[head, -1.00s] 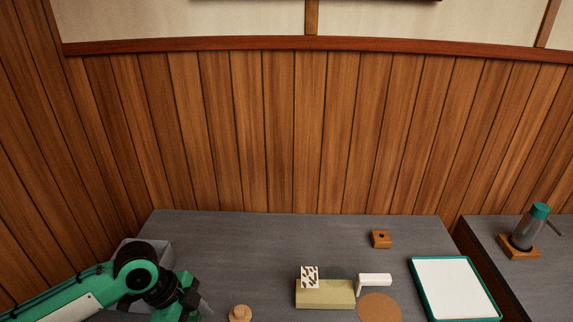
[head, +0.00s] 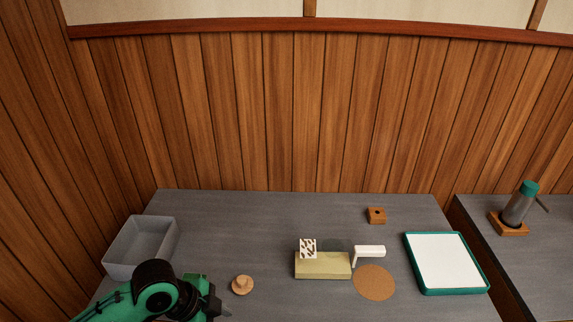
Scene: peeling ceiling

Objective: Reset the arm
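My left arm comes in at the lower left, green and black. Its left gripper (head: 222,309) is at the bottom edge of the head view, beside the grey table's (head: 250,215) near side. Only a small grey tip shows, so whether it is open or shut cannot be told. It is below and left of a round wooden knob-like piece (head: 242,285), apart from it in the picture. My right arm and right gripper are not in the head view.
An empty-looking grey bin (head: 118,262) stands at the table's left. An olive block (head: 322,266), patterned card (head: 308,248), white bracket (head: 369,250), cork disc (head: 374,284) and green-rimmed tray (head: 447,291) are right of centre.

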